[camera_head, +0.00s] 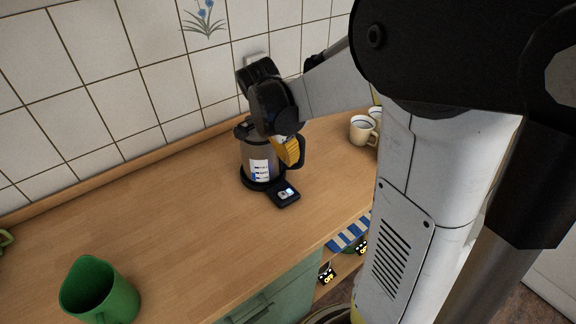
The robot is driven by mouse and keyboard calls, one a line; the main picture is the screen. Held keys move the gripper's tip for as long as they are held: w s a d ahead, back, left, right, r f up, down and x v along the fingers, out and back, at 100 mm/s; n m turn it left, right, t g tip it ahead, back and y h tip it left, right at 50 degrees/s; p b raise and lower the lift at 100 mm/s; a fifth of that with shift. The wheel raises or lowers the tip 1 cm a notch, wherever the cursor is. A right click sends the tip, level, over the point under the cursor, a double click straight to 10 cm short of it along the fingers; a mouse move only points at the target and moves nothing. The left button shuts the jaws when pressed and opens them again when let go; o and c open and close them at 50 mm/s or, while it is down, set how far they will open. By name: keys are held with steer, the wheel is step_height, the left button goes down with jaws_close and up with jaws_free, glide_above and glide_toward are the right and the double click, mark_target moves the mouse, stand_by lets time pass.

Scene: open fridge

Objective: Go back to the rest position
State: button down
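My gripper (289,151) is above the wooden counter (170,230), at the top right side of a glass kettle (258,160). Its yellow-orange finger part is close to the kettle's black handle (299,150). I cannot tell whether it touches the handle, or whether the fingers are open or shut. The kettle stands upright on a black base with a small lit display (287,193). My wrist hides part of the kettle's top. My arm reaches in from the right, bent and extended over the counter.
Cream cups (362,130) stand right of the kettle, close to my arm. A green mug-like container (100,292) is at the front left. A tiled wall (120,80) bounds the back. Green drawers (275,295) and a shelf with small items lie below the front edge. The counter's left-middle is clear.

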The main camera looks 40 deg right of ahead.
steer(key=shift+d+r, duration=0.1)
steer(key=shift+r, duration=0.4)
steer(key=s+a+n+t+y+b, duration=0.1)
steer(key=s+a+n+t+b, duration=0.1)
steer(key=s+a+n, duration=0.3)
steer(key=s+a+n+t+y+b, duration=0.2)
steer(key=s+a+n+t, duration=0.3)
steer(key=a+n, duration=0.5)
steer(key=s+n+b, duration=0.1)
steer(key=n, duration=0.1)
steer(key=shift+r+n, duration=0.3)
steer(key=shift+r, duration=0.1)
